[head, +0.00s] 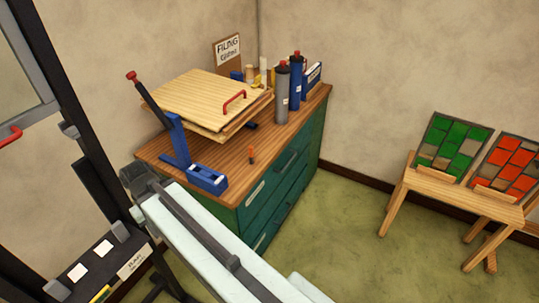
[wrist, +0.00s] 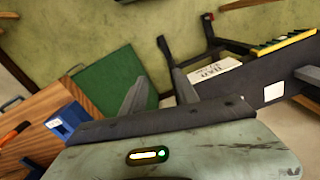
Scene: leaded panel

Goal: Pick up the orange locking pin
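The orange locking pin (head: 251,155) is small and stands near the front edge of the wooden top of the green cabinet (head: 262,205) in the head view. It is right of the blue clamp base (head: 207,180). In the wrist view an orange rod (wrist: 15,133) with a dark end shows at the left edge; it looks like the pin, but I cannot be sure. My gripper (wrist: 158,76) has its two grey fingers apart with nothing between them.
A blue lever press (head: 175,140) stands beside stacked boards with a red handle (head: 234,97). Grey (head: 282,95) and blue (head: 296,80) cartridges stand behind the pin. A wooden stand (head: 455,195) with coloured panels is at right. A dark labelled bench (head: 100,265) is at lower left. Floor between is clear.

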